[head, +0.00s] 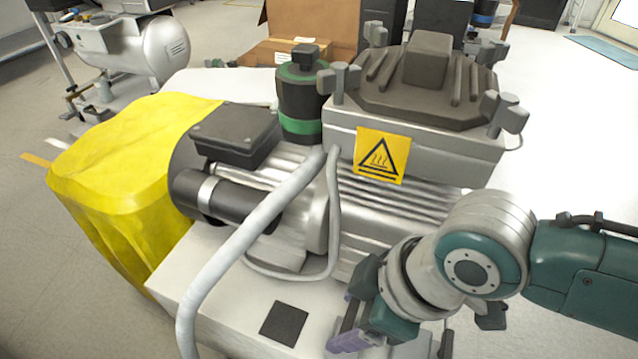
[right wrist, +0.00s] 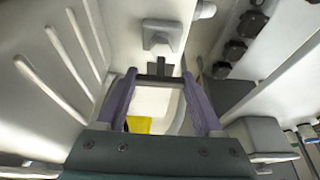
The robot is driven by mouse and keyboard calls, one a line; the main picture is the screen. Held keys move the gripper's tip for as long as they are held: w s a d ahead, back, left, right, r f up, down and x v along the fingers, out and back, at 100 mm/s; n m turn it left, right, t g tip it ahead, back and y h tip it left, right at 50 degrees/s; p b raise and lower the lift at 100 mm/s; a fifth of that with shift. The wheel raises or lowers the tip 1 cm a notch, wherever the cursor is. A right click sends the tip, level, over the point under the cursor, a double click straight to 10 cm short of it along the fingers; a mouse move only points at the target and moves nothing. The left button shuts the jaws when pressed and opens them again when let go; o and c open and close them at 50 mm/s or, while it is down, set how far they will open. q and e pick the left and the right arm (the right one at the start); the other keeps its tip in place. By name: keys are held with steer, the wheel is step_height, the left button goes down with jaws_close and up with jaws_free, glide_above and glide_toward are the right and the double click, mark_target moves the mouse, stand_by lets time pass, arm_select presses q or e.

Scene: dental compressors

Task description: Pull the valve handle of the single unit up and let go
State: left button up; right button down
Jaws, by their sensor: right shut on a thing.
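The compressor unit (head: 300,190) fills the middle of the head view, with a grey ribbed motor, a dark cover on top and a yellow heat-warning label (head: 381,156). My right gripper (head: 350,325) is low at its front right side, fingers pointing down and left. In the right wrist view, its purple fingers (right wrist: 160,88) stand on either side of a thin dark bar, the valve handle (right wrist: 160,79), below a pale square fitting (right wrist: 162,36). The gripper is shut on this handle. In the head view I cannot make out the handle. My left gripper is not in view.
A pale hose (head: 250,230) arches down the front of the unit. A yellow bin-like cover (head: 120,160) stands at the left. Another compressor (head: 130,45) and a cardboard box (head: 285,50) are behind. Open floor (head: 570,130) lies to the right.

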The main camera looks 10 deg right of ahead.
jaws_free()
steer(key=shift+r, duration=0.1)
steer(key=p+v, duration=0.6)
steer(key=v, duration=0.4)
